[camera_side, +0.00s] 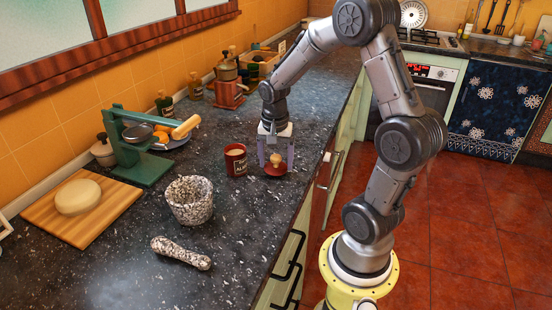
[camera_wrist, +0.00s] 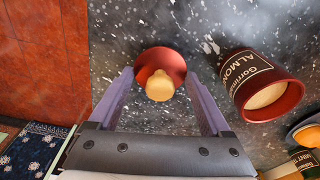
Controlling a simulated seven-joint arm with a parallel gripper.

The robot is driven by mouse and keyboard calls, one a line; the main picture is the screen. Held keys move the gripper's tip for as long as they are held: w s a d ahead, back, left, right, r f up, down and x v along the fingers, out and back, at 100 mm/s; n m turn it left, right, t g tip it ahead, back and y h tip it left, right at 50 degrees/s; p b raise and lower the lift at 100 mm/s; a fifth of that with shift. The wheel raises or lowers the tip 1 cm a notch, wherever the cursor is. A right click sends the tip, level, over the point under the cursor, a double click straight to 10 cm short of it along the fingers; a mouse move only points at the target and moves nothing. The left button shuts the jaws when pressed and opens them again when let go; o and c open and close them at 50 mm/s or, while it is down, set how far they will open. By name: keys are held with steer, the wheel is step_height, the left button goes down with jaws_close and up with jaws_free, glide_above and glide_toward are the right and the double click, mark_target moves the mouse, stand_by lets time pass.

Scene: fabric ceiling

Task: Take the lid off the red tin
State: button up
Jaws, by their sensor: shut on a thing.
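The red tin (camera_side: 236,161) stands upright on the dark speckled counter, its top open. In the wrist view the tin (camera_wrist: 262,84) shows a label, a red rim and a pale round inside. The lid (camera_side: 275,171) is a red disc with a yellowish knob, apart from the tin and to its right. My gripper (camera_side: 276,163) points down with its two purple fingers shut on the lid. In the wrist view the lid (camera_wrist: 160,62) sits between the fingertips, knob toward the camera. I cannot tell whether the lid touches the counter.
A speckled mortar (camera_side: 190,201) and its pestle (camera_side: 181,252) are on the counter nearer the camera. A green press (camera_side: 140,150) and a wooden board (camera_side: 84,209) are at left. A red grinder (camera_side: 229,90) stands behind. The counter's front edge is close right of my gripper.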

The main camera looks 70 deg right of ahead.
steer(key=shift+f, duration=0.6)
stand_by(0.3)
steer(key=o, duration=1.1)
steer(key=shift+r, duration=3.55)
steer(key=shift+a, duration=0.1)
